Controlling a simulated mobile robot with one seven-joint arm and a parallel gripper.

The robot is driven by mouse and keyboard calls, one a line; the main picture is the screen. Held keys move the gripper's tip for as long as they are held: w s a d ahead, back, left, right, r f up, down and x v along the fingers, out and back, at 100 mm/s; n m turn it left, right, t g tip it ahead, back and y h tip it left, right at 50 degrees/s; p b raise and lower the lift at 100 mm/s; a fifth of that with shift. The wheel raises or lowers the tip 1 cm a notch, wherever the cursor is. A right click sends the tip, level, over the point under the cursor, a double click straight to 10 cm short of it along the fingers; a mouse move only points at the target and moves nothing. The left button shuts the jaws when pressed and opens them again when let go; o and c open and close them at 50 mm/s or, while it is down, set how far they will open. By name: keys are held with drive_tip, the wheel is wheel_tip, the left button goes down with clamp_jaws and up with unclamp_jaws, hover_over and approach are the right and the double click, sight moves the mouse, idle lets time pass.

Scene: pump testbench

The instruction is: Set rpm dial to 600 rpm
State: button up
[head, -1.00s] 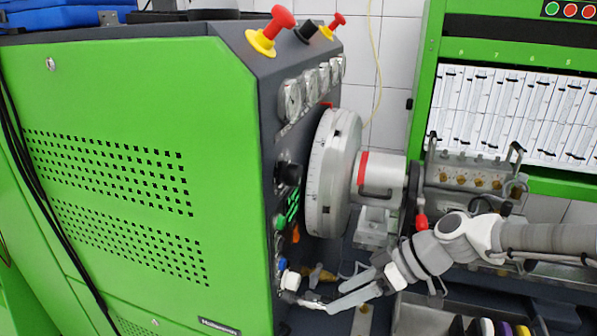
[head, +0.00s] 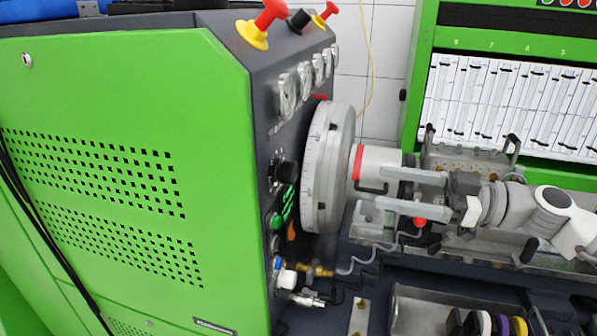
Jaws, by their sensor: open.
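A black round knob (head: 285,172) sits on the dark side panel of the green cabinet, left of the big flywheel; it looks like the rpm dial. Its scale is too small and oblique to read. My gripper (head: 382,189) is open with nothing between its fingers. Its two grey fingers point left, in front of the shaft coupling with the red ring. It is apart from the knob, with the flywheel between them in the picture.
The pale flywheel (head: 328,168) stands out from the panel beside the knob. Green buttons (head: 283,207) and a blue-and-white fitting (head: 284,272) lie below it. Several gauges (head: 304,84) are above. A metal tray (head: 420,312) stands lower right.

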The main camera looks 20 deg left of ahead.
sight(296, 173)
drive_tip(key=a, duration=0.5)
drive_tip(key=s+a, duration=0.1)
drive_tip(key=a, duration=0.4)
drive_tip(key=a+p, duration=0.1)
drive_tip(key=a, duration=0.4)
drive_tip(key=shift+s+a, duration=0.25)
drive_tip(key=shift+a, duration=0.15)
clamp_jaws()
